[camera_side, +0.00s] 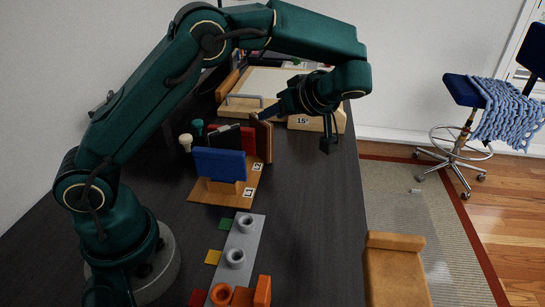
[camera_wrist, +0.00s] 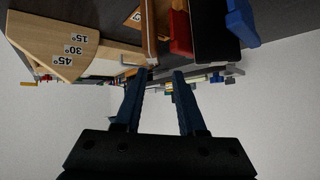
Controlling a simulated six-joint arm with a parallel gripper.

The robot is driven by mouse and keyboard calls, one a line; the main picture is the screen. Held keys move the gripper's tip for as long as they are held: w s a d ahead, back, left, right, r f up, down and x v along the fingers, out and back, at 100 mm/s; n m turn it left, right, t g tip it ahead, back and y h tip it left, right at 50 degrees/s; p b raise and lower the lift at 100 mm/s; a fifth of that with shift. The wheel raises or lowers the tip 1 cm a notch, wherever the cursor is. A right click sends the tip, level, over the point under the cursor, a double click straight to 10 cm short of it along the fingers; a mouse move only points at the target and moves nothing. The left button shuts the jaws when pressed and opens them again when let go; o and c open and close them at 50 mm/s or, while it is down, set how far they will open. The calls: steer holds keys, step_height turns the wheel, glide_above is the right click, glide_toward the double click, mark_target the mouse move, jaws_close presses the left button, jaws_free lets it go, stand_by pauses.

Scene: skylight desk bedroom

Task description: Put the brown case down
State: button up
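The brown case (camera_side: 262,139) stands upright at the far end of a wooden rack (camera_side: 213,197), behind the blue, black and red cases. In the wrist view the brown case (camera_wrist: 150,28) is a thin upright slab, its near end close to the left fingertip. My gripper (camera_side: 264,114) is at the upper part of the case in the side view. In the wrist view my gripper (camera_wrist: 162,74) is open with a clear gap between the fingers. No firm hold on the case shows; whether a finger touches it I cannot tell.
A blue case (camera_side: 220,164) stands at the rack's front. A wooden angled board (camera_side: 300,122) with angle labels lies behind; it also shows in the wrist view (camera_wrist: 50,45). A grey strip (camera_side: 243,238) with ring-shaped pieces lies in front. The dark desk (camera_side: 312,215) is clear on the right.

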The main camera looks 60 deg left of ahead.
steer(key=s+d+r+m+t+h, duration=0.1)
steer(key=s+d+m+t+h, duration=0.1)
steer(key=s+d+m+h, duration=0.3)
steer(key=s+d+r+m+t+h, duration=0.1)
steer(key=s+d+m+t+h, duration=0.2)
steer(key=s+m, duration=0.7)
steer(key=shift+s+d+m+h, duration=0.4)
steer(key=shift+s+d+h, duration=0.5)
steer(key=shift+s+h, duration=0.45)
